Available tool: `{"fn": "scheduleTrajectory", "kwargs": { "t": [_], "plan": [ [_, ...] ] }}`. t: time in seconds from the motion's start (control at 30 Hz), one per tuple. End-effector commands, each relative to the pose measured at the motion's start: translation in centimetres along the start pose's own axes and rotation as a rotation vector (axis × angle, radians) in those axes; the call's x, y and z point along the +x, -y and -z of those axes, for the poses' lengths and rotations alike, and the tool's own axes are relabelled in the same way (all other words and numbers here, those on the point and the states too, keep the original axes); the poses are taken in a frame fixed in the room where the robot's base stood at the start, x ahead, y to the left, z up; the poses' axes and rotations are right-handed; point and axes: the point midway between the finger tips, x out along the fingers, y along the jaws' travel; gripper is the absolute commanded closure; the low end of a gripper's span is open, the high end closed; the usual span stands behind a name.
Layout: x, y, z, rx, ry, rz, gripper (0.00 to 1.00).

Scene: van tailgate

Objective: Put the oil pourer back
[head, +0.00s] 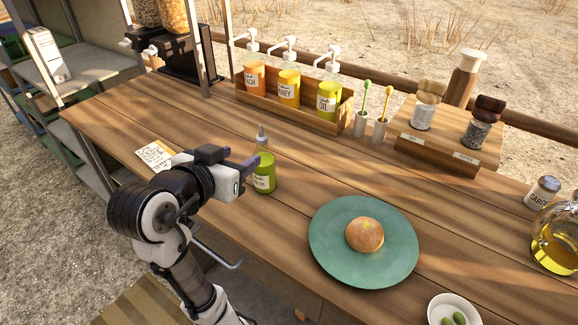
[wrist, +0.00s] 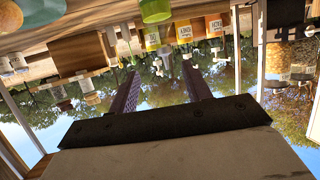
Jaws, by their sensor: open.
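A green bottle with a light label and a grey spout (head: 264,174) stands upright on the wooden counter, left of the plate. It may be the oil pourer; its label is too small to read surely. Its green body also shows at the top edge of the wrist view (wrist: 155,10), outside the gap between the fingers. My gripper (head: 246,178) is open and empty, right beside the bottle at its left in the head view. In the upside-down wrist view its two dark fingers (wrist: 160,88) stand apart. A glass jug of yellow oil (head: 556,246) stands at the far right.
A wooden rack (head: 312,121) at the back holds orange, yellow and green pump bottles. Toothbrush-like sticks in cups, a wooden stand (head: 447,143) with two shakers, and a green plate (head: 330,258) with a bun share the counter. A card (head: 154,155) lies left.

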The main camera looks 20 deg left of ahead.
Motion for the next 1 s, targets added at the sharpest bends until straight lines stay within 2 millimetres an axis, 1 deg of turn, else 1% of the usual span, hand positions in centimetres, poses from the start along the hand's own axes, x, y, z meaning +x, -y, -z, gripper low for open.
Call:
{"fn": "scheduleTrajectory", "kwargs": {
  "t": [0.07,0.3,0.4,0.67,0.9,1.0],
  "plan": [
    [0.9,-0.2,-0.2,0.001,0.010,-0.011,0.51],
    [5.7,-0.2,-0.1,0.000,0.009,-0.009,0.51],
    [7.2,-0.1,-0.1,-0.001,0.008,-0.009,0.51],
    [9.2,0.1,-0.1,-0.001,0.007,-0.005,0.51],
    [12.7,0.5,-0.1,-0.001,0.007,-0.007,0.51],
    [13.5,0.5,-0.2,0.001,0.006,-0.005,0.51]
  ]
}}
